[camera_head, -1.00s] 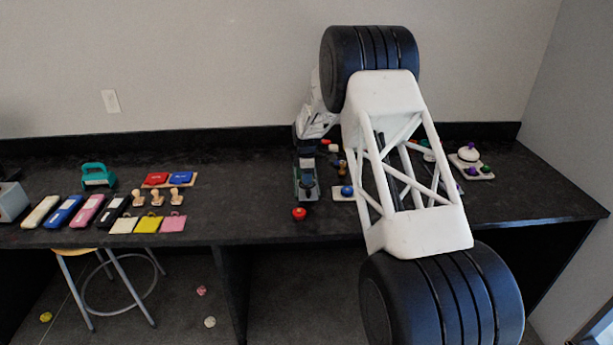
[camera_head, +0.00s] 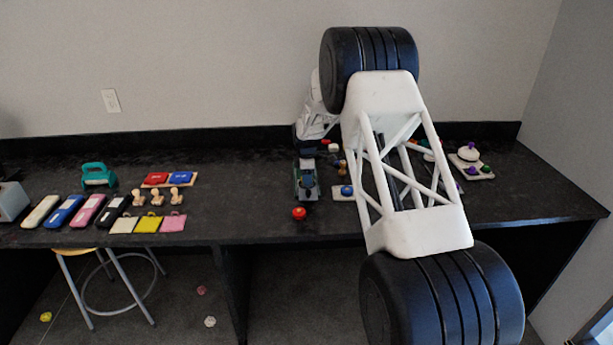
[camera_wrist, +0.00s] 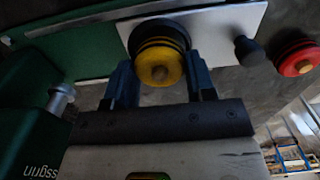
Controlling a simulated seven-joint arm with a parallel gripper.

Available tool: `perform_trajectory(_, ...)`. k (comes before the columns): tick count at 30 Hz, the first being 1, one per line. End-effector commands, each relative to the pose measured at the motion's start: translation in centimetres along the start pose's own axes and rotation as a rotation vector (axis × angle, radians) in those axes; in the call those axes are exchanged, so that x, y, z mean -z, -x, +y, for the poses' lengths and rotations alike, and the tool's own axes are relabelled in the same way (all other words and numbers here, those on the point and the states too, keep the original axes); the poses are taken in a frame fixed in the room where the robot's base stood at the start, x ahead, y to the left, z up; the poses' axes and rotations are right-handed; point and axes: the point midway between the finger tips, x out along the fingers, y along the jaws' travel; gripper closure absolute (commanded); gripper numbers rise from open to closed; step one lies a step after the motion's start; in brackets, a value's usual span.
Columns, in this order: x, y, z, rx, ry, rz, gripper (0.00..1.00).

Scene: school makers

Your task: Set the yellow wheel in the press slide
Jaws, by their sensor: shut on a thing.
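In the head view the press (camera_head: 306,193) stands near the table's front edge. The wheel cannot be made out there.
A red wheel (camera_wrist: 297,58) lies beside the plate, also in the head view (camera_head: 299,213). A dark knob (camera_wrist: 249,51) stands at the plate's right end. A blue-topped piece (camera_head: 347,190) is right of the press. Stamps and pads (camera_head: 148,224) lie left, with bare table between.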

Motion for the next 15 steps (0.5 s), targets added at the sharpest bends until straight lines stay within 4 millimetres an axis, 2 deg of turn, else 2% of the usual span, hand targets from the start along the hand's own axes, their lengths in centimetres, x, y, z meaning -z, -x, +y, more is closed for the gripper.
perform_trajectory(15, 0.0, -0.72, 0.01, 0.0, 0.0, 0.0, 0.73)
